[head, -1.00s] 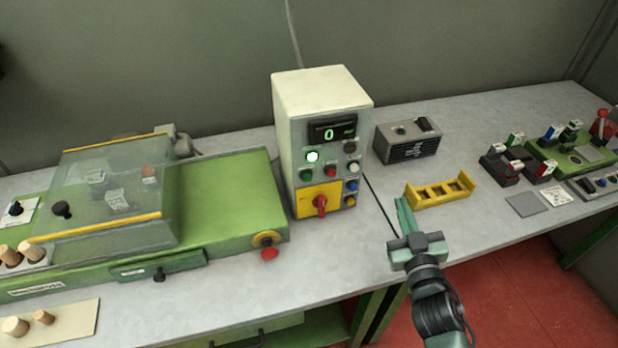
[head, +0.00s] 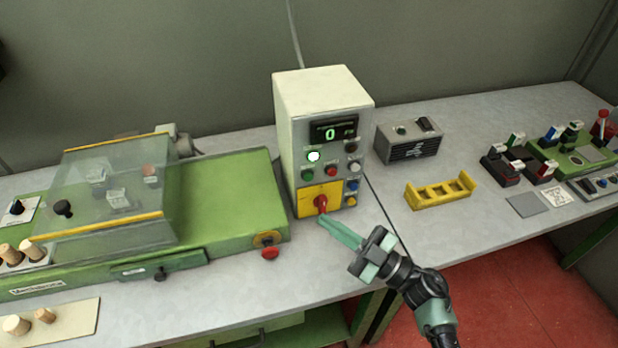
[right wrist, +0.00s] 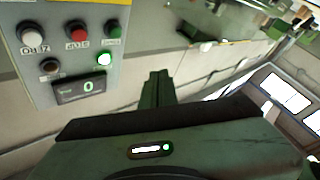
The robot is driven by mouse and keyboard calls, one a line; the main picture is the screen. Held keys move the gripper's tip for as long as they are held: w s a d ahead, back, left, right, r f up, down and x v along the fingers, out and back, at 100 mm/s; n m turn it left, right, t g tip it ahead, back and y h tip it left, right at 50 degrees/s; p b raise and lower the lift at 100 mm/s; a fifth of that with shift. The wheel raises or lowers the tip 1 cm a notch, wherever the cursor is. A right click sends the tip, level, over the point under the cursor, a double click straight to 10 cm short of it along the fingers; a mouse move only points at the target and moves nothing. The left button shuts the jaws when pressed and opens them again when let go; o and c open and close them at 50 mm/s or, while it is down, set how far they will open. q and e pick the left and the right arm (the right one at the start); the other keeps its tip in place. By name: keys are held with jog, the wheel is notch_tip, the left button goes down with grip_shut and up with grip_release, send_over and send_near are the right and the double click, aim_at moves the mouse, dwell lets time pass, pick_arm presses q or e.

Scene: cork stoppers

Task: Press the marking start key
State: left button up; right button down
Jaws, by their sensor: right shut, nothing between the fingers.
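The control box (head: 285,125) stands upright on the bench with a display (head: 335,131) reading 0. Its front carries a lit green-white button (head: 313,156), a green button (head: 307,174), a red button (head: 330,170) and a white button (head: 354,166). In the right wrist view, the shut fingers (right wrist: 155,88) point beside the panel, apart from the green button (right wrist: 113,28). My left gripper is out of view.
A green machine with a clear cover (head: 120,195) stands left of the box. A yellow rack (head: 440,192) and a dark grey unit (head: 408,140) are on the right. Cork stoppers (head: 16,325) lie at far left. Bench between box and rack is clear.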

aim_at(308, 177)
jog(key=shift+w, duration=0.1)
jog(key=w+a+b, duration=0.2)
jog(key=w+b, duration=0.2)
jog(key=w, duration=0.4)
jog(key=shift+w+a, duration=0.15)
jog(key=shift+a, duration=0.2)
dwell(1.8)
jog(key=shift+w+a, duration=0.15)
jog(key=shift+w, duration=0.25)
